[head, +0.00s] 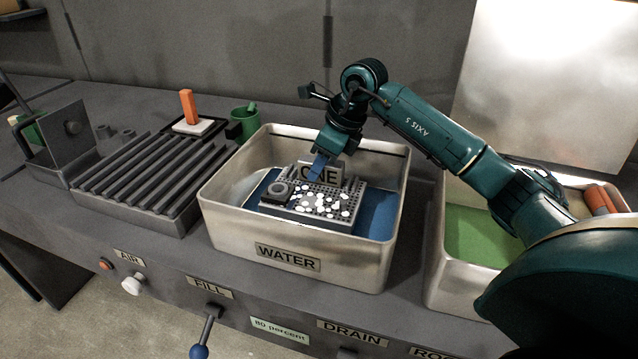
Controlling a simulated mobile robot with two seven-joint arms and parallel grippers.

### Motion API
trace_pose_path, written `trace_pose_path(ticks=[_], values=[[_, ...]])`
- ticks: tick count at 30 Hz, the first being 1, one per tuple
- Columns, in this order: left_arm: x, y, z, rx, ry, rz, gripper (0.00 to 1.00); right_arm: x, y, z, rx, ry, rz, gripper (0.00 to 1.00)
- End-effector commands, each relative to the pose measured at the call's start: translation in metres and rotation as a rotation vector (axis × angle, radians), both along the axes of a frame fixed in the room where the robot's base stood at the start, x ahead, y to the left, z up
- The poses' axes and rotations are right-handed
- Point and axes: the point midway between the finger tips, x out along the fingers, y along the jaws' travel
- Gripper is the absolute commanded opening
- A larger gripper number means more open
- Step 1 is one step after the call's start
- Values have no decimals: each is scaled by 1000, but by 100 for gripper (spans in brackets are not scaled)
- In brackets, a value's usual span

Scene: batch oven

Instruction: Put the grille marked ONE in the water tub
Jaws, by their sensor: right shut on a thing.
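The grille marked ONE (325,215) is a grey perforated plate with several white pieces on it and an upright label plate reading ONE. It is inside the metal water tub (225,221), which has blue liquid in it and a WATER label on its front. The grille looks about level; I cannot tell whether it touches the tub's bottom. My right gripper (318,168) points down into the tub and is shut at the upright ONE plate of the grille. My left gripper is not in view.
A second metal tub (433,271) with green content stands at the right, partly behind my arm. A slatted rack (150,175) is at the left. A green mug (246,119) and an orange-handled tool (188,106) stand behind it. A blue-knobbed lever (199,351) sticks out in front.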

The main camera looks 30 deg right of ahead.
Motion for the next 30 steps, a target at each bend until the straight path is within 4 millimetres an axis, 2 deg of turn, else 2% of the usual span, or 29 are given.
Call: trace_pose_path(ticks=[4, 10, 21, 22, 30], values=[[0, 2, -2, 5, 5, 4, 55, 0, 0, -10, 1, 0, 0, 0], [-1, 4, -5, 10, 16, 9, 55, 0, 1, -37, 2, -1, 2, 0], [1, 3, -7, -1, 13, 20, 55, 0, 0, -42, 1, -3, 2, 0], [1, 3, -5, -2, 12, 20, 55, 0, 0, -42, 0, 0, 2, 29], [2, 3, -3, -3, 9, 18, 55, 0, 0, -42, 0, 0, 2, 49]])
